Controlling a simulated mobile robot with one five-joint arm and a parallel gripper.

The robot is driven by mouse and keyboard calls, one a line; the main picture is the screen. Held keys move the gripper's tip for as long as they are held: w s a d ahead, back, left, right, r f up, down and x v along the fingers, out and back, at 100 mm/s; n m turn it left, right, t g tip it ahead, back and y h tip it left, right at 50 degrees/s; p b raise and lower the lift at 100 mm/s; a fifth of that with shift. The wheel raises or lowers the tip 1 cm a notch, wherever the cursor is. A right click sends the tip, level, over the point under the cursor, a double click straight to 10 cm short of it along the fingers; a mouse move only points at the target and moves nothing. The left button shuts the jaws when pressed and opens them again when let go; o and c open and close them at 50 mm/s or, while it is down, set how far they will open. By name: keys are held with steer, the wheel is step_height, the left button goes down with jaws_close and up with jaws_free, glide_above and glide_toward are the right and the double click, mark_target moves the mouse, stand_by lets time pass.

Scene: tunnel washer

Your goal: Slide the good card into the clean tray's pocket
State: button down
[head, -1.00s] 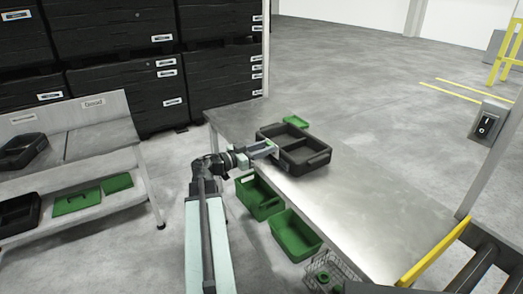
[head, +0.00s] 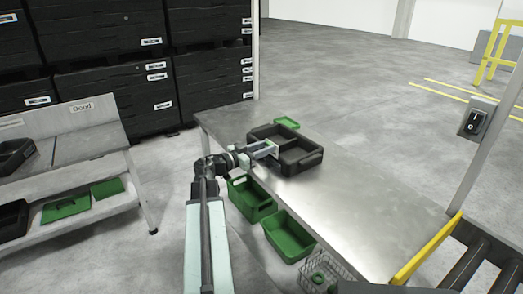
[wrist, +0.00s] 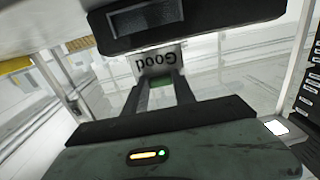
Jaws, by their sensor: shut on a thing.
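The black two-compartment tray (head: 312,161) stands on the metal table. In the wrist view its dark wall fills the top, with a recessed rectangular pocket (wrist: 155,18) in it. The white card (wrist: 160,58) reads "Good", upside down in this view. My gripper (head: 268,149) is at the tray's near left side, and in the wrist view (wrist: 161,84) its two dark fingers are shut on the card. The card's far edge is close to the tray wall, under the pocket in the picture. I cannot tell whether they touch.
A small green piece (head: 287,122) lies behind the tray on the metal table (head: 350,215). Green bins (head: 290,237) stand below the table's near edge. A left rack with a "Good" label (head: 82,107) holds black trays and green lids. The table's right part is clear.

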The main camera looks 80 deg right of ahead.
steer(key=shift+s+d+f+b, duration=0.15)
steer(key=shift+f+b, duration=0.7)
steer(key=shift+f, duration=0.05)
steer(key=shift+s+d+f+b, duration=0.1)
steer(key=shift+d+f+b, duration=0.05)
steer(key=shift+f+b, duration=0.7)
steer(key=shift+f+b, duration=0.45)
steer(key=shift+f+b, duration=0.45)
steer(key=c, duration=0.9)
jaws_free()
steer(key=shift+c, duration=0.2)
